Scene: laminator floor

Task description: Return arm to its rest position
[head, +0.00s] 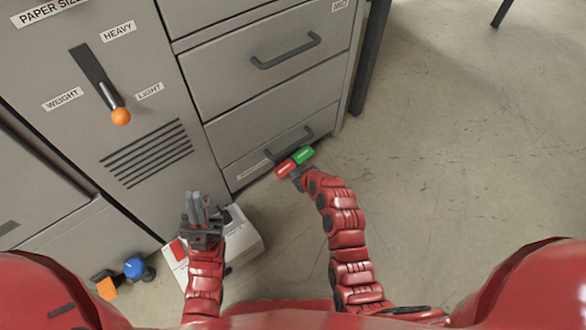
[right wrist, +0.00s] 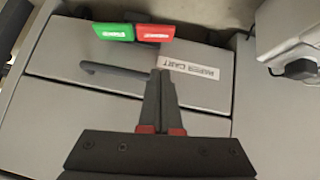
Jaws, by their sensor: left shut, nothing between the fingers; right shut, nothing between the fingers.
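My right arm reaches forward over the floor in the head view, and its gripper (head: 298,180) is near the bottom drawer of the grey cabinet (head: 264,97). A red tag (head: 286,168) and a green tag (head: 303,155) show just beyond it. In the right wrist view the right gripper's fingers (right wrist: 160,78) are together and empty. Their tips lie just below the red tag (right wrist: 155,32) in the picture, with the green tag (right wrist: 114,33) to its left; I cannot tell whether they touch. My left gripper (head: 200,200) is shut and empty, above a white and grey box (head: 247,240).
The bottom drawer has a dark handle (right wrist: 112,77) and a white label (right wrist: 189,67). A lever with an orange knob (head: 121,116) is on the left cabinet. A blue knob (head: 134,267) and an orange block (head: 107,288) are at lower left. The floor (head: 460,150) at right is clear.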

